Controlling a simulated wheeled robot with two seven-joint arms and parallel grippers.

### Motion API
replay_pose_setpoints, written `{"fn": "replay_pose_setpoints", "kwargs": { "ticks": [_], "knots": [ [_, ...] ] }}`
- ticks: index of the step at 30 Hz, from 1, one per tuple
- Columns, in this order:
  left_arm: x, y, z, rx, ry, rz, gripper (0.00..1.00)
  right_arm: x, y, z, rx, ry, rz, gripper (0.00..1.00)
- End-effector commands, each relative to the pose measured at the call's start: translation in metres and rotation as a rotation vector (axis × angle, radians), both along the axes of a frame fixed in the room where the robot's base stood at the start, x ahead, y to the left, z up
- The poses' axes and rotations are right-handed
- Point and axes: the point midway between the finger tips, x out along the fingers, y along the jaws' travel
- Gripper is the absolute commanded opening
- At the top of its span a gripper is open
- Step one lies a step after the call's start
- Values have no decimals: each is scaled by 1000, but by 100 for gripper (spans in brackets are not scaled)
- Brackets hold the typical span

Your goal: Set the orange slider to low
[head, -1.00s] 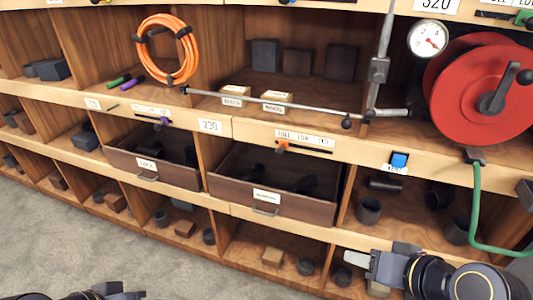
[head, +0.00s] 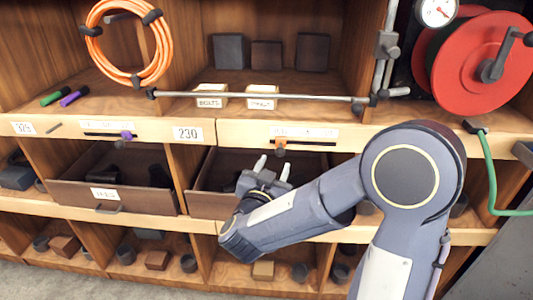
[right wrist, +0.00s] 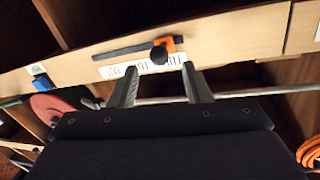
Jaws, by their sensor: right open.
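The orange slider (head: 280,146) sits near the left end of a dark slot in the shelf edge, below a white label strip (head: 305,132). The lettering is too small to read well now. In the right wrist view, which is turned over, the orange slider (right wrist: 178,44) with a black knob is at the right part of the slot, beside the label (right wrist: 140,66). My right gripper (head: 272,167) is open and empty, just below and in front of the slider, with a finger toward either side of it. It also shows in the right wrist view (right wrist: 161,70). My left gripper is out of view.
A purple slider (head: 127,135) is in another slot to the left. A grey rod (head: 260,96) runs across above the shelf edge. An open drawer (head: 210,204) lies below the gripper. A red reel (head: 465,75) with a green hose (head: 487,170) is at right.

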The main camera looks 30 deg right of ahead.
Motion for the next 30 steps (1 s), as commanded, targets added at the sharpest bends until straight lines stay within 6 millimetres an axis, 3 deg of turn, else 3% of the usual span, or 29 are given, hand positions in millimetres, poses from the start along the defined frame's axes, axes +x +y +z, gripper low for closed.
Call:
{"fn": "replay_pose_setpoints", "kwargs": {
  "ticks": [12,23,30],
  "knots": [
    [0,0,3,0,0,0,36,45,-42,1,2,-1,1,44],
    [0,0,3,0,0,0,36,50,-47,0,2,0,4,44],
    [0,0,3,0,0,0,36,50,-47,1,2,-1,4,15]
  ]
}}
